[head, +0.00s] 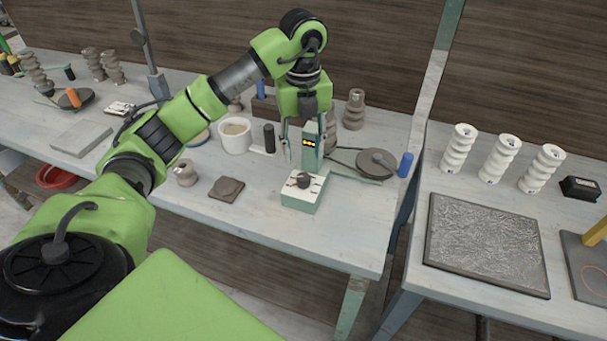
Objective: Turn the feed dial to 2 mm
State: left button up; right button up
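The feed dial is a dark round knob (304,181) on the white top of a small green control box (299,203) near the table's front edge. Its scale marks are too small to read, so I cannot tell its setting. My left gripper (305,150) points down above and behind the knob. Its fingers look spread apart, with nothing seen held between them, and it does not appear to touch the knob. A green upright housing (311,157) with a yellow-marked dark panel stands behind the box, partly hidden by the gripper. My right gripper is out of view.
A dark disc (377,163) and blue cylinder (405,164) are to the right. A white tub (235,136), black cylinder (269,138) and brown slab (227,189) are to the left. White ribbed pieces (500,158) stand on another table. The front strip beside the box is clear.

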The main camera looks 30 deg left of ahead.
aim_at(303, 177)
pick_arm(q)
notch_tip(303, 177, down, 8)
jog(key=shift+f+p, duration=0.1)
jog(key=shift+p, duration=0.5)
jog(key=shift+c, duration=0.5)
jog(key=c, duration=1)
